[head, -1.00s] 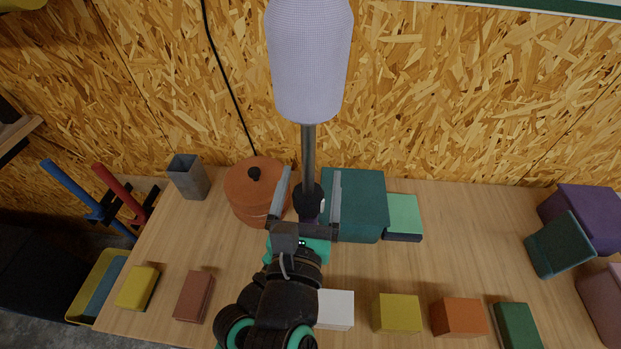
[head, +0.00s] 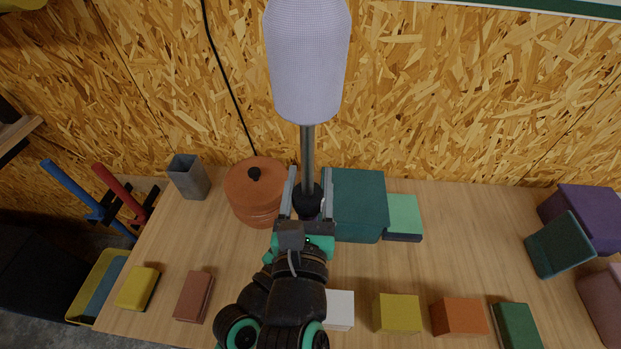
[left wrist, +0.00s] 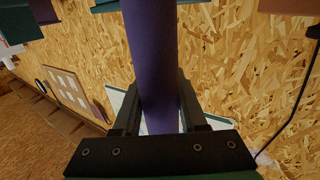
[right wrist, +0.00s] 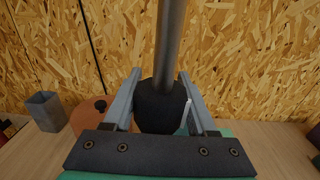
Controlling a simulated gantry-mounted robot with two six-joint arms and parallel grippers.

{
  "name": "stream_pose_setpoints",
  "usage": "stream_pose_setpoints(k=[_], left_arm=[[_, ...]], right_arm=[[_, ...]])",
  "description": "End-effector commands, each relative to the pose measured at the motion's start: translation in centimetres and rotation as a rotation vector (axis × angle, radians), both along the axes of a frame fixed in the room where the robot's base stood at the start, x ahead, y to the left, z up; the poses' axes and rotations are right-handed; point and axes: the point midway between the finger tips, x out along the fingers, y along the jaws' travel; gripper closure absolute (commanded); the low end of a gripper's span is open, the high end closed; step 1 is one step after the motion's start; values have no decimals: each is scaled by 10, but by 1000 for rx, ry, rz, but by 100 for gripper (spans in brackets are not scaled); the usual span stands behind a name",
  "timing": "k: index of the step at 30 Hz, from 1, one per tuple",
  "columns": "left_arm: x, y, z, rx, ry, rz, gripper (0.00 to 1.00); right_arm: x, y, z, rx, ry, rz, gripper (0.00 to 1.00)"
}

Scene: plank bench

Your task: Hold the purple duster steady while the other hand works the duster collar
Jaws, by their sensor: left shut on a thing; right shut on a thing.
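The duster stands upright in the head view, with a pale lavender head (head: 308,65) above a grey shaft (head: 308,155). Its black collar (head: 308,197) sits at the shaft's lower end and also shows in the right wrist view (right wrist: 160,105). My right gripper (head: 309,178) is shut on the collar, a finger on each side. In the left wrist view, my left gripper (left wrist: 155,82) is shut on the purple duster handle (left wrist: 152,50). The handle's lower part and my left gripper do not show in the head view.
An orange pot (head: 252,205) stands left of the collar, and a teal box (head: 360,205) stands close to its right. A grey cup (head: 188,178) is at the far left. Several coloured blocks line the front of the bench. The bench's right middle is clear.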

Motion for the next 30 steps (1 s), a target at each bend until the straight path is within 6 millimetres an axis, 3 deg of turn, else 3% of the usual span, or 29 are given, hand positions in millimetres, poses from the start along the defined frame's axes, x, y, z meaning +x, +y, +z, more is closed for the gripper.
stream_pose_setpoints(k=[12, 23, 24, 28, 30], left_arm=[[-1, -1, -1, 3, 1, -3, 100], [-1, -1, -1, 3, 2, -3, 100], [-1, -1, -1, 3, 2, -3, 100], [-1, -1, -1, 1, 2, -3, 100], [-1, -1, -1, 1, 2, -3, 100]], right_arm=[[-1, 8, -2, 3, 1, 306, 98], [-1, 10, -1, 2, 0, 327, 98], [-1, 10, -1, 2, 0, 326, 35], [-1, 10, -1, 3, 0, 326, 12], [-1, 10, -1, 3, -1, 326, 12]])
